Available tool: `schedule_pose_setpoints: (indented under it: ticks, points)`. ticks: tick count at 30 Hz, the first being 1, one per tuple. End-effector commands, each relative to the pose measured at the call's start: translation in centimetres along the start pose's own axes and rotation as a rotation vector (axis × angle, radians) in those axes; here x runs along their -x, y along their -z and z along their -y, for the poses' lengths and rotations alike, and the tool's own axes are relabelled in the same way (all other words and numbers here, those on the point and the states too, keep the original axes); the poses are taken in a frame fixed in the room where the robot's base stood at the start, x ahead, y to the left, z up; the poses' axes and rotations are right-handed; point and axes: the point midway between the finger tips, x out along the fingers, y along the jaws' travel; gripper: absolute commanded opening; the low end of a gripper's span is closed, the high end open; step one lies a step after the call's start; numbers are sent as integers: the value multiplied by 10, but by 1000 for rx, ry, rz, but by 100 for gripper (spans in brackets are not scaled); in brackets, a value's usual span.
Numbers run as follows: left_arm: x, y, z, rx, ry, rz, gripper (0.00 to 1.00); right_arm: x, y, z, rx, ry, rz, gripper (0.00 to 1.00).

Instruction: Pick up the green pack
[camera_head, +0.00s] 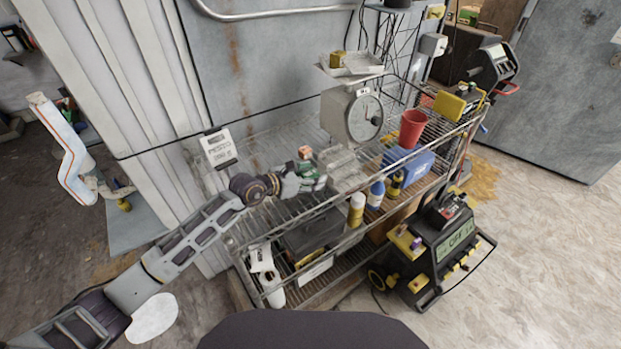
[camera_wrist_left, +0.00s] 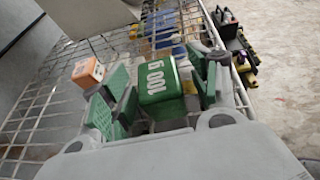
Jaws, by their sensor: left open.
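The green pack (camera_wrist_left: 157,82) is marked "100 g" and sits between the two green-padded fingers of my left gripper (camera_wrist_left: 160,96) in the left wrist view. The fingers stand open, one on each side of it; whether either touches it I cannot tell. In the head view my left gripper (camera_head: 309,181) reaches over the top shelf from the left. Green shows at its fingers there, but pack and pads are hard to tell apart. My right gripper is not in view.
An orange-and-white box (camera_wrist_left: 88,71) stands just left of the fingers. The wire shelf (camera_head: 262,222) also holds a dial scale (camera_head: 350,112), a red cup (camera_head: 413,128), a blue box (camera_head: 408,165) and several bottles. A black-and-yellow machine (camera_head: 437,250) stands on the floor at right.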

Motion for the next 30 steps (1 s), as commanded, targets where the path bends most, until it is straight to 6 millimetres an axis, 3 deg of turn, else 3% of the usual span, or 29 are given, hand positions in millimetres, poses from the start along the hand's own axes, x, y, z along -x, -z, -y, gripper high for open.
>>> schedule_pose_setpoints:
  ticks: [14,26,30]
  points:
    - [-1,1,0,0,0,-1,61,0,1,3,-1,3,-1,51]
    - [-1,1,0,0,0,-1,12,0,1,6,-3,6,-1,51]
    - [-1,0,0,0,0,0,10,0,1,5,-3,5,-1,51]
